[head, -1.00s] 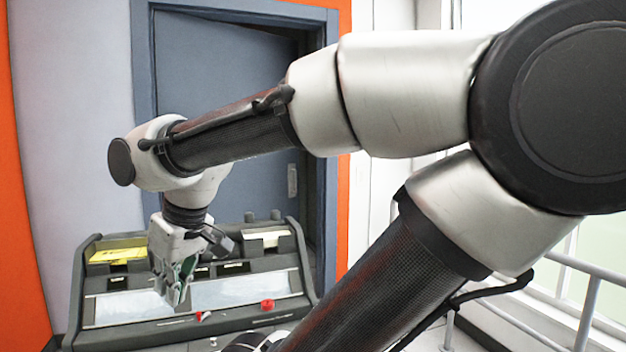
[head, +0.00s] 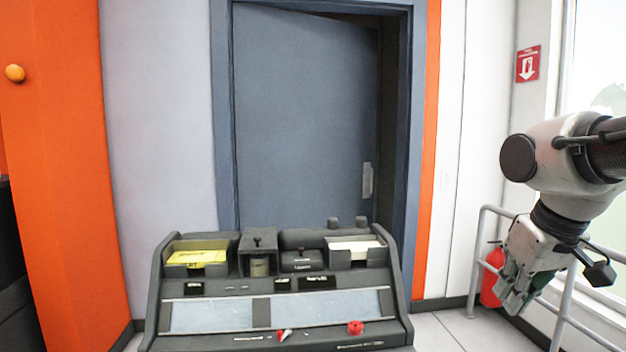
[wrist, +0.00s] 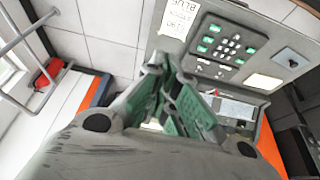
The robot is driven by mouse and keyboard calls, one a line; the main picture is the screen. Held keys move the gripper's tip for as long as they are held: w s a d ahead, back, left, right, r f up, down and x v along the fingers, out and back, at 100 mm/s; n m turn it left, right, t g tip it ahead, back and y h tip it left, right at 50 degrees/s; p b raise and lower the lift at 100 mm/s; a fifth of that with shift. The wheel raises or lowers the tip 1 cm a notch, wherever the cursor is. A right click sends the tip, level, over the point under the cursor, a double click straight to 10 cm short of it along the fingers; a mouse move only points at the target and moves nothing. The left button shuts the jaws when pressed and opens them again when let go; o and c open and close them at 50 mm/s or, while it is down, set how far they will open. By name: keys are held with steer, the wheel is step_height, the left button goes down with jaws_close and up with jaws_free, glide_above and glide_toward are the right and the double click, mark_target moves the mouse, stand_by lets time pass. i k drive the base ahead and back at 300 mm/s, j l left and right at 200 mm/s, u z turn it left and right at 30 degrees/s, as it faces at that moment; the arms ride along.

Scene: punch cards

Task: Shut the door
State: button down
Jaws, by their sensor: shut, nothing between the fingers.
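The grey-blue door (head: 300,110) stands ajar in its blue frame (head: 224,130) in the head view. A dark gap shows along its top and right side, and its free right edge sits back inside the frame. A pale handle plate (head: 367,181) is near that edge. My gripper (head: 512,300) is at the far right, well to the right of the door and in front of a railing. Its fingers are shut and empty. The wrist view shows the green-padded fingers (wrist: 165,65) close together. The door cannot be made out there.
A dark console (head: 152,300) with yellow cards (head: 197,257) and red knobs stands before the door, covering its lower part. A grey railing (head: 567,300) and red extinguisher (head: 492,278) are at right. Floor (head: 440,330) is clear between console and railing. The wrist view shows a button panel (wrist: 222,50).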

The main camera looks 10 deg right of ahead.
mark_target(304, 85)
steer(key=i+l, duration=0.1)
steer(key=l, duration=1.4)
steer(key=i+l, duration=0.15)
steer(key=l, duration=0.6)
steer(key=i+l, duration=0.85)
steer(key=l, duration=0.15)
steer(key=i+l, duration=0.1)
steer(key=i, duration=2.75)
steer(key=i+j, duration=0.3)
steer(key=j, duration=0.2)
steer(key=i+j, duration=0.3)
steer(key=j, duration=0.15)
steer(key=i+l, duration=0.2)
steer(key=i, duration=0.25)
